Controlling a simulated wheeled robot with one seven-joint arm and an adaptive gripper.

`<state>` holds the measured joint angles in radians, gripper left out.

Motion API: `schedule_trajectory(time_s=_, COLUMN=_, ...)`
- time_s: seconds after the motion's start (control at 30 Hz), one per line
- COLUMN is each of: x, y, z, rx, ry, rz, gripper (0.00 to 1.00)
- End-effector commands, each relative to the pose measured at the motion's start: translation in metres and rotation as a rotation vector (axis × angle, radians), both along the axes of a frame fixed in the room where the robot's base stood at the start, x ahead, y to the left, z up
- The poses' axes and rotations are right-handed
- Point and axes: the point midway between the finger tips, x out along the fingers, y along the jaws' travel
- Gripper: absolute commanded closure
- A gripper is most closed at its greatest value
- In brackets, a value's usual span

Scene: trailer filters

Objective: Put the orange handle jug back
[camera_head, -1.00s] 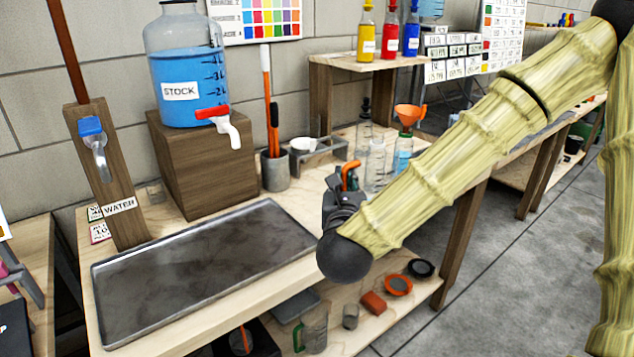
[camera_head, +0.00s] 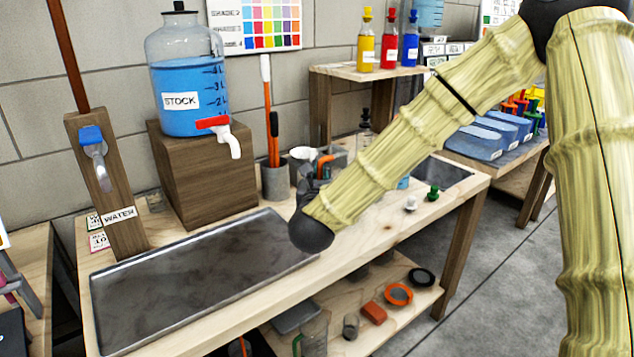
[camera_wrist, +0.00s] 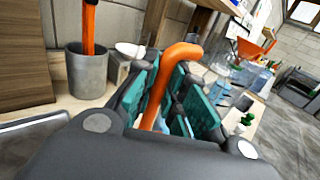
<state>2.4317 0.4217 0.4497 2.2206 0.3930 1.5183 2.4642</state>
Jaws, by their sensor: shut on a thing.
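My gripper (camera_wrist: 172,100) is shut on the orange handle (camera_wrist: 175,55) of the jug, between its teal finger pads in the wrist view. The jug's body is hidden behind my gripper. In the head view the orange handle (camera_head: 325,160) pokes up above my gripper (camera_head: 310,182), which is over the wooden bench (camera_head: 345,252) by the tray's right end. A jug with a green handle (camera_head: 312,335) stands on the lower shelf.
A metal tray (camera_head: 190,275) covers the bench's front left. A grey cup with tools (camera_head: 274,182) stands behind my gripper. A blue-filled stock bottle (camera_head: 187,90) sits on a wooden block. An orange funnel (camera_wrist: 255,48) and clear bottles stand to the right in the wrist view.

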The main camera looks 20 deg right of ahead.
Motion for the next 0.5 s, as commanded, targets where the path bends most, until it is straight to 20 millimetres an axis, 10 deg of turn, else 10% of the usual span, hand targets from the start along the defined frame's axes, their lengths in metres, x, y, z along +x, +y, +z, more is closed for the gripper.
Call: schedule_trajectory(time_s=0.5, x=0.018, y=0.002, z=-0.031, rx=0.0, ry=-0.001, rz=0.0, gripper=1.0)
